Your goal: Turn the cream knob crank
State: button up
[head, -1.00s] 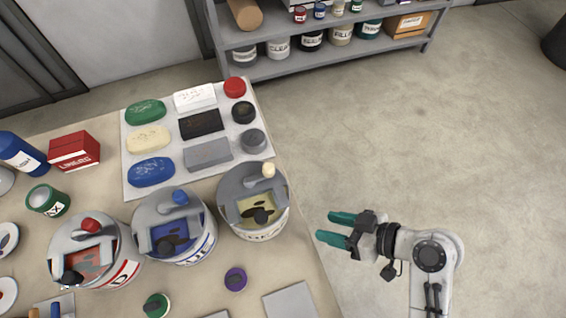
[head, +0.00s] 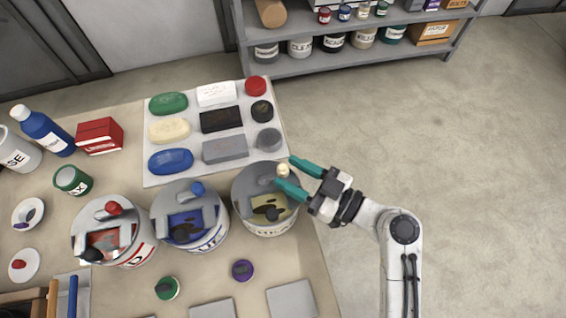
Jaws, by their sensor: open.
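The cream knob (head: 283,170) sits on a grey crank on top of the right-hand can (head: 268,228), whose lid opening shows yellowish contents with dark patches. My gripper (head: 291,176) has teal fingers and is open. Its fingertips reach over the right side of that can, one finger above and one below the cream knob in the picture. The knob appears to lie between the fingertips; I cannot tell whether either finger touches it. The lower finger hides part of the lid's right side.
Cans with a blue knob (head: 198,188) and a red knob (head: 114,208) stand close to the left. A white board (head: 239,165) with several coloured blocks and round pieces lies behind. The table's right edge is under my gripper, with open floor (head: 480,180) beyond. Shelves (head: 350,48) stand at the back.

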aim_at(273, 175)
jog(key=shift+x, duration=1.4)
jog(key=shift+f, duration=0.1)
grip_shut()
